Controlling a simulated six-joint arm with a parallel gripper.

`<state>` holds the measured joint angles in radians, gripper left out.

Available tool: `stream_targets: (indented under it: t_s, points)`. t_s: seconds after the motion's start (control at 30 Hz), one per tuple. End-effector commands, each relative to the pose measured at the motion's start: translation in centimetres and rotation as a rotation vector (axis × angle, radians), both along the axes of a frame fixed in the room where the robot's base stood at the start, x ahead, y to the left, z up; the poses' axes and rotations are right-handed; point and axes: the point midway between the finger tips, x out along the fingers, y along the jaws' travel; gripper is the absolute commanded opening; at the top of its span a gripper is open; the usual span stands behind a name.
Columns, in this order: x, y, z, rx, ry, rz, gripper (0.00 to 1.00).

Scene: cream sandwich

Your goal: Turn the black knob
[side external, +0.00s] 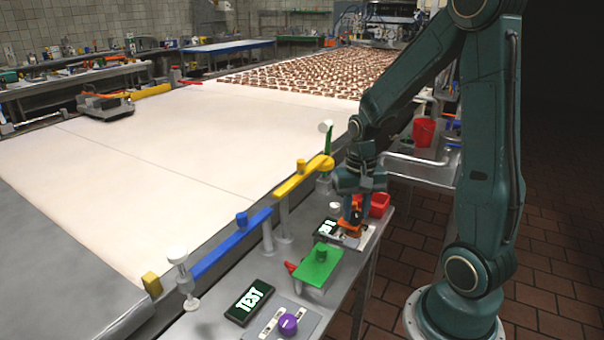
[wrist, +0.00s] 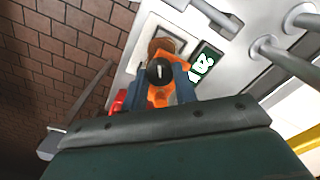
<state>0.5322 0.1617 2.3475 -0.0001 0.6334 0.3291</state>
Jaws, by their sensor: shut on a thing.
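The black knob (wrist: 159,71) shows from above in the wrist view, round with a pale pointer line that runs nearly up and down in the picture. My gripper (wrist: 160,75) is around it, with one blue-grey finger on each side, shut on the knob. Orange parts show beside and below the knob. In the side external view my gripper (side external: 352,217) points down at a metal panel on the bench, and the knob is mostly hidden there by the gripper.
A small lit display (wrist: 203,63) sits beside the knob. A red bin (side external: 376,204) stands close behind my gripper. Blue (side external: 232,243) and yellow (side external: 303,176) bars edge the pale conveyor (side external: 180,165).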

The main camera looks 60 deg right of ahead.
Motion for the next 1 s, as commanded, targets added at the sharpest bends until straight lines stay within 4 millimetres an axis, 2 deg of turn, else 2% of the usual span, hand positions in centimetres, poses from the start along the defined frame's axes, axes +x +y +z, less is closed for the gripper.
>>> stream_targets:
  t_s: [0.53, 0.57, 0.6, 1.0]
  points:
    - [0.07, -0.08, 0.14, -0.002, -0.003, -0.042, 0.06]
    - [0.07, -0.08, 0.14, -0.002, -0.003, -0.042, 0.30]
    - [0.06, -0.08, 0.13, -0.003, -0.003, -0.041, 0.38]
    - [0.04, -0.03, 0.22, -0.001, -0.002, -0.039, 0.38]
